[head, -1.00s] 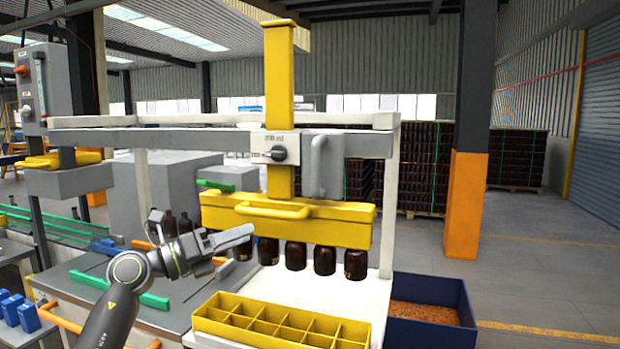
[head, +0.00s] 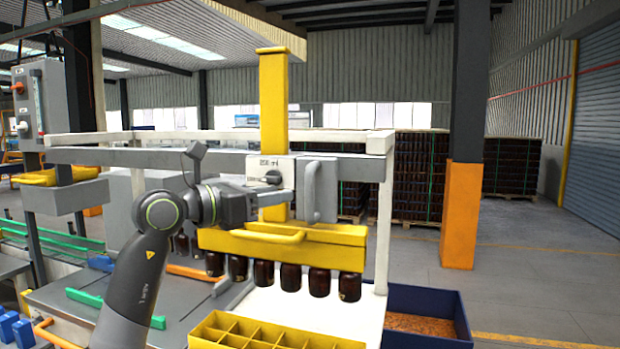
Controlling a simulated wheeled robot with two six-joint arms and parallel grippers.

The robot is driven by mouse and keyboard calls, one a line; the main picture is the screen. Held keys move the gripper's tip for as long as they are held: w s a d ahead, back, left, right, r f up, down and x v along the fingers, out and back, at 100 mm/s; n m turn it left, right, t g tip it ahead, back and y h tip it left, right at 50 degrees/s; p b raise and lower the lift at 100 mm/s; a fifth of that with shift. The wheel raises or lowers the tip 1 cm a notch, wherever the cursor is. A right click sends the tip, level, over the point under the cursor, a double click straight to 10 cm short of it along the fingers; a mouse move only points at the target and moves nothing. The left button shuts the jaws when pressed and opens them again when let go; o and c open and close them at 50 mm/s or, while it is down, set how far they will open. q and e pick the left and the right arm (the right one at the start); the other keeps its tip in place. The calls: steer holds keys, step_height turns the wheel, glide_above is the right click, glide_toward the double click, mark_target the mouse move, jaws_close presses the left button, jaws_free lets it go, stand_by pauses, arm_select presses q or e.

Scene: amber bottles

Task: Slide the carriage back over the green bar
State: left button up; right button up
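The carriage is a grey plate with a black knob (head: 266,178) and a grey upright handle (head: 318,190) on the rail, with a yellow column (head: 273,100) through it. Its yellow head (head: 335,246) has a front bar handle and holds a row of amber bottles (head: 291,277) hanging below. A green bar (head: 114,307) lies on the grey table at front left, left of the head. My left gripper (head: 278,198) is at the carriage, just below the knob and left of the upright handle. Contact and finger gap are unclear. My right gripper is out of view.
A yellow divided crate (head: 270,333) stands below the bottles at the front. A blue bin (head: 430,300) with orange-brown contents is at right. A grey rail (head: 110,157) spans the frame. A control box (head: 40,100) hangs at far left.

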mark_target(306, 189)
arm_select(q)
steer(key=p+x, duration=0.3)
steer(key=x, duration=0.4)
steer(key=shift+w+d+r, duration=0.1)
steer(key=shift+w+d, duration=0.15)
steer(key=shift+d, duration=0.1)
steer(key=shift+w+d+p, duration=0.35)
steer(key=shift+d, duration=0.05)
jaws_close()
